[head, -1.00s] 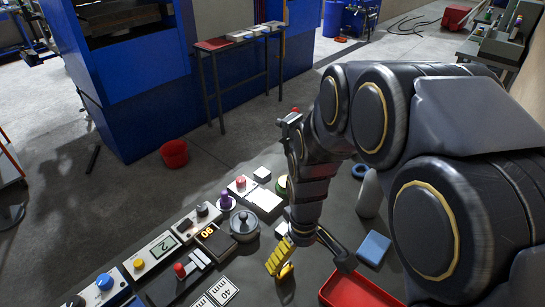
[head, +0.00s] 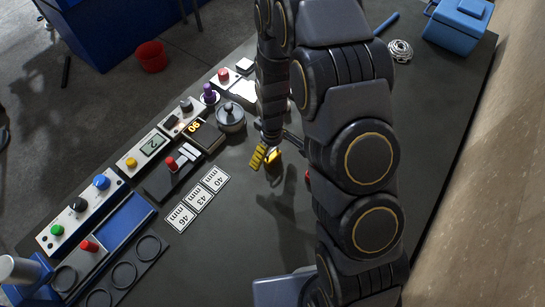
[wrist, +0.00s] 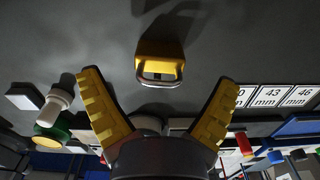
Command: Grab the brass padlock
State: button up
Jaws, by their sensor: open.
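The brass padlock (wrist: 158,52) shows in the upper middle of the wrist view, on the dark tabletop, with its metal shackle toward my gripper. My gripper (wrist: 159,78) is open. Its two yellow ridged fingers stand wide apart to the left and right of the shackle, and nothing is held between them. The padlock body lies beyond the fingertips. In the head view my gripper (head: 278,156) is low over the table, and the shiny golden padlock (head: 273,157) shows close beside the ridged finger. Whether the fingers touch it is hidden.
Number cards (head: 197,200) lie front left. A blue box (head: 458,22) stands far right. The table right of my arm is mostly clear.

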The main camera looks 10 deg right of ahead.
aim_at(273, 155)
jog(key=shift+d+f, duration=0.1)
jog(key=shift+f, duration=1.45)
jog(key=c, duration=1.2)
jog(key=shift+r, duration=0.1)
